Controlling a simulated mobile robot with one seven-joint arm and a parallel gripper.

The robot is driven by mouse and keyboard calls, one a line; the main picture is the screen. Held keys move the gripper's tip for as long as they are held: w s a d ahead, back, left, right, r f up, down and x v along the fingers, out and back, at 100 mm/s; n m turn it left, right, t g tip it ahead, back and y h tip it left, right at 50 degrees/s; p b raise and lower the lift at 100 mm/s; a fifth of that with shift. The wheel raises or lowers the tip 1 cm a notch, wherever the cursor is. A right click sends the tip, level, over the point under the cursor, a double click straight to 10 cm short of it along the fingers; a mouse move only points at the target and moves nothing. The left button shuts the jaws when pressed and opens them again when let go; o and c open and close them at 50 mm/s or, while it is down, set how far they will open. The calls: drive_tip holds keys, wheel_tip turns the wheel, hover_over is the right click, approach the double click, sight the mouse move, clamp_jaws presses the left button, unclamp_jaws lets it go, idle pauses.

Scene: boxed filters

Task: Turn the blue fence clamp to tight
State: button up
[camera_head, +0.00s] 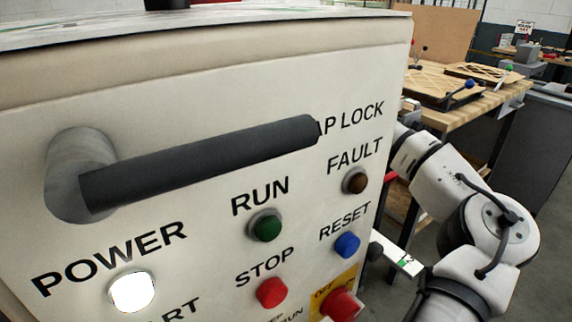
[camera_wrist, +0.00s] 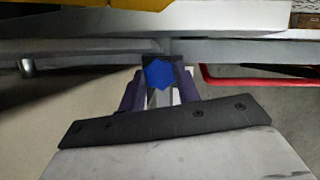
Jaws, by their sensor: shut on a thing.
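In the wrist view, a small blue faceted knob (camera_wrist: 159,73), which looks like the blue fence clamp, sits between the two dark fingers of my gripper (camera_wrist: 160,85). The fingers are shut on it, one on each side. It lies close under a long grey rail (camera_wrist: 90,50). Whether the clamp stands at loose or tight cannot be told. In the head view my arm shows at the right, but the gripper and the clamp held in it are hidden behind the control cabinet.
A white control cabinet (camera_head: 200,50) with a dark bar handle (camera_head: 200,162) and several buttons fills the head view. A wooden workbench (camera_head: 455,118) with a blue-knobbed lever (camera_head: 468,85) stands behind at right. A red tube (camera_wrist: 255,82) runs right of my gripper.

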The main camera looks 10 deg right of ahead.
drive_tip(key=m+h+b, duration=0.1)
drive_tip(key=m, duration=0.1)
drive_tip(key=m+b, duration=0.2)
drive_tip(key=shift+s+a+f+t+h, duration=0.1)
drive_tip(key=shift+f+t+h, duration=0.1)
drive_tip(key=shift+t+h, duration=0.15)
drive_tip(key=shift+a+r+m+h+b, duration=0.1)
drive_tip(key=shift+m+h+b, duration=0.35)
drive_tip(key=shift+m+b, duration=0.65)
drive_tip(key=shift+m, duration=0.3)
drive_tip(key=o, duration=1)
drive_tip(key=shift+r, duration=0.1)
drive_tip(key=shift+c, duration=0.2)
drive_tip(key=v, duration=0.7)
drive_tip(key=shift+r, duration=0.2)
drive_tip(key=shift+s, duration=0.1)
